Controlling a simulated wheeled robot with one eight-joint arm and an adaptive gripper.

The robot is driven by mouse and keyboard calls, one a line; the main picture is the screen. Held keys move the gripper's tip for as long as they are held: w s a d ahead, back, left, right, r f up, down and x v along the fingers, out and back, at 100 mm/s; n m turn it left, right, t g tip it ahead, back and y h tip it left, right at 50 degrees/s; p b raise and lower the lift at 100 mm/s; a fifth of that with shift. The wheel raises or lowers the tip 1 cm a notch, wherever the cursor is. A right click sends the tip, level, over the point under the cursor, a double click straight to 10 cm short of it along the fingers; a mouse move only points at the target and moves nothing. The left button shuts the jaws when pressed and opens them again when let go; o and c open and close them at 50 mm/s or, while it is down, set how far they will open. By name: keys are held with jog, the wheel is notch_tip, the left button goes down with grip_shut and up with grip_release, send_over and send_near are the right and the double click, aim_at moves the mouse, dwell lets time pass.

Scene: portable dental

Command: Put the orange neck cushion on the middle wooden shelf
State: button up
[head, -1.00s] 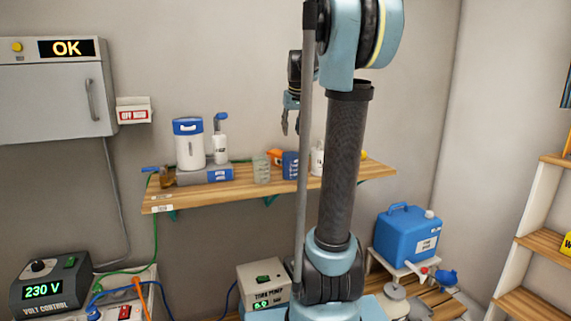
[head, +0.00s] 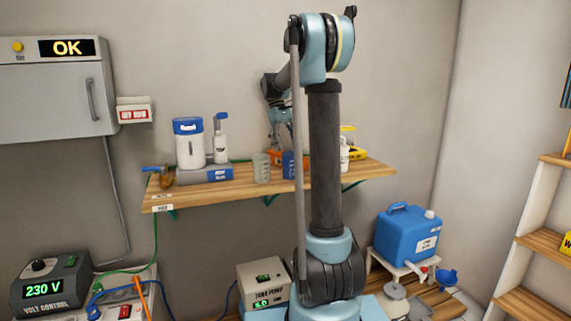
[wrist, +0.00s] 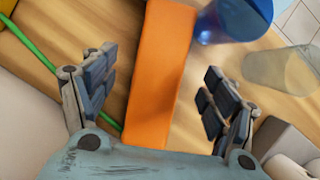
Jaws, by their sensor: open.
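The orange neck cushion (wrist: 160,75) shows in the wrist view as a long orange block on the wooden wall shelf. In the head view only a little of it (head: 274,155) shows, beneath my gripper (head: 284,144). In the wrist view my gripper (wrist: 159,65) is open, with one finger on each side of the cushion and gaps between. Nothing is held. A white rack at the right of the head view carries several wooden boards, one of them at mid-height (head: 545,241); its right side is out of frame.
A blue cup (wrist: 220,22) stands close beside the cushion, with a clear beaker (wrist: 283,70) beyond it. A green cord (wrist: 35,52) runs along the wall side. The wall shelf (head: 225,190) also holds white bottles and a yellow item. A blue container (head: 408,237) stands lower right.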

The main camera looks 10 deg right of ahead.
jog(key=shift+x, duration=3.45)
jog(key=shift+s+r, duration=0.1)
jog(key=shift+s, duration=0.05)
jog(key=shift+c, duration=0.5)
jog(key=c, duration=1.2)
